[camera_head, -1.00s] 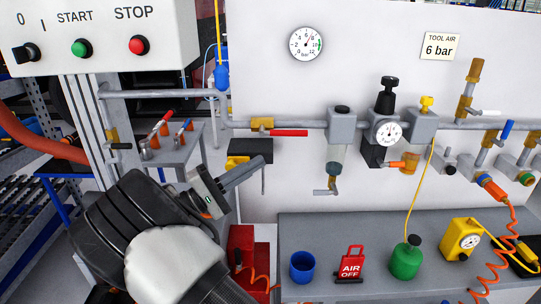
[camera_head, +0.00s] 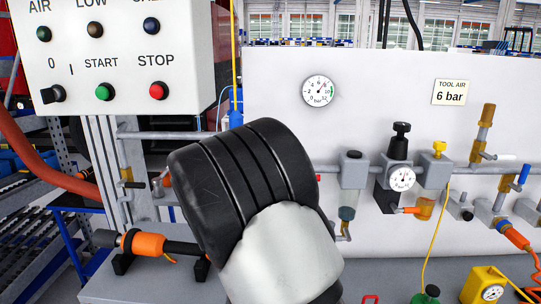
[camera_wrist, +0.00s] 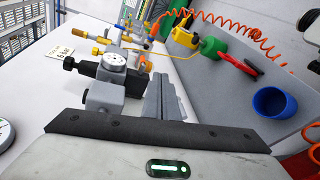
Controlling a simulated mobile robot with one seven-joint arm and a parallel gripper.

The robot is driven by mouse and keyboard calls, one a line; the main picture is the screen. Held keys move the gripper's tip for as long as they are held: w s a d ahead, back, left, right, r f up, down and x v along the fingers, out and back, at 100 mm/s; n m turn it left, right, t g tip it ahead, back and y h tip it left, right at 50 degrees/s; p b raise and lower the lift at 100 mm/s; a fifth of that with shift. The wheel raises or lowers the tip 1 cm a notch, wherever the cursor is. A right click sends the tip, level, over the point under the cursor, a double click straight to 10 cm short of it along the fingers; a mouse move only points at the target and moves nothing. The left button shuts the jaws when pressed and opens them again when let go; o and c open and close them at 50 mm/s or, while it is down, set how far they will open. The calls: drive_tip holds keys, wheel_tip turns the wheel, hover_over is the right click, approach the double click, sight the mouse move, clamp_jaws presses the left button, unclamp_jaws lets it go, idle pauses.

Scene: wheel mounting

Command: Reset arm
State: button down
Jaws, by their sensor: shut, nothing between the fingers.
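My gripper shows in the wrist view (camera_wrist: 163,92), its grey fingers shut together with nothing between them. It points past the regulator gauge (camera_wrist: 112,58) at its left, with the grey bench (camera_wrist: 205,85) beyond and to the right. I cannot tell whether the fingers touch anything, but they look apart from the fittings. In the head view my raised arm, black and white, fills the lower middle and hides the gripper.
The control box (camera_head: 120,60) stands at the left. The white panel (camera_head: 400,85) carries the pipe, valves and regulator (camera_head: 401,178). An orange-bodied tool (camera_head: 148,244) lies at lower left.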

drive_tip(key=s+d+m+g+y, duration=0.2)
drive_tip(key=s+d+g+y, duration=0.1)
drive_tip(key=s+d+y, duration=0.55)
drive_tip(key=s+a+r+m+t+y, duration=0.1)
drive_tip(key=s+a+r+t+y, duration=0.15)
drive_tip(key=s, duration=0.45)
drive_tip(key=s+a+r+m+t+y, duration=0.1)
drive_tip(key=s+a+m+t+y, duration=0.2)
drive_tip(key=s, duration=0.4)
wheel_tip(320, 180, up, 13)
drive_tip(key=n+y+p, duration=0.1)
drive_tip(key=p, duration=1.1)
drive_tip(key=shift+d+f+t, duration=0.15)
drive_tip(key=shift+f+t, duration=0.05)
drive_tip(key=shift+t, duration=0.15)
drive_tip(key=shift+n+p, duration=0.3)
